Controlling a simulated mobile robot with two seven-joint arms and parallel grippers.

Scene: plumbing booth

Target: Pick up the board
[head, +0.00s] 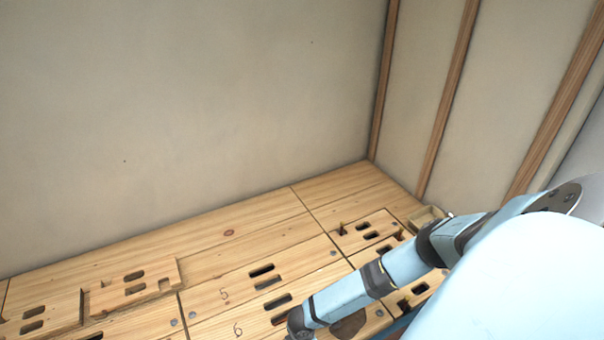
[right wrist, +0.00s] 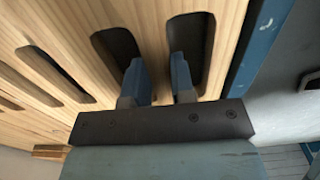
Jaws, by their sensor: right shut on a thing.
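The board (right wrist: 150,18) is light wood with long rounded slots and fills much of the right wrist view. My right gripper (right wrist: 159,78) has one fingertip in each of two neighbouring slots and is shut on the wooden strip between them. The board looks level with the wood around it; I cannot tell whether it is lifted. In the head view my right arm reaches down to the bottom edge, and its fingers do not show there. My left gripper is not in view.
The wooden deck (head: 230,233) holds several slotted panels, some numbered. A raised slotted board (head: 110,297) lies at the left. A small wooden tray (head: 424,216) stands near the right wall. A blue edge (right wrist: 262,40) runs beside the board. Plain walls close the back and right.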

